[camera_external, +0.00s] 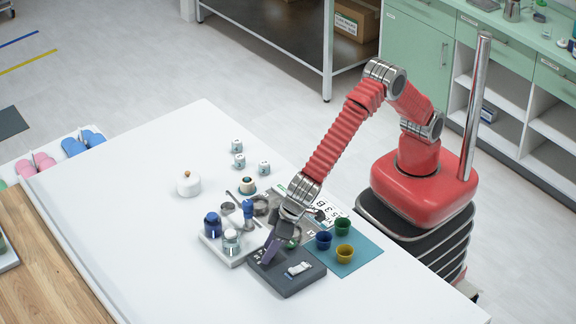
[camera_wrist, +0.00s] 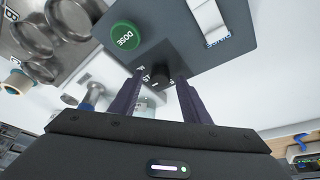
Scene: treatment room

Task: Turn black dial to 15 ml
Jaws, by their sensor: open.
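The black dial (camera_wrist: 163,78) sits on the dark grey dosing box (camera_wrist: 225,55), with white markings beside it, only partly readable. My gripper (camera_wrist: 158,82) is open, its two dark purple fingers on either side of the dial; whether they touch it I cannot tell. The dial's pointer direction is unclear. A green DOSE button (camera_wrist: 126,38) and a white part (camera_wrist: 207,20) are on the same box. In the external view the box (camera_external: 288,283) lies at the table's front, with my gripper (camera_external: 271,250) reaching down over it and hiding the dial.
Left of the box, a tray holds a dark blue jar (camera_external: 212,225) and a pale jar (camera_external: 231,241). Blue (camera_external: 323,240), green (camera_external: 342,226) and yellow (camera_external: 344,252) cups stand on a teal mat to its right. The white table (camera_external: 130,215) is clear at the left.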

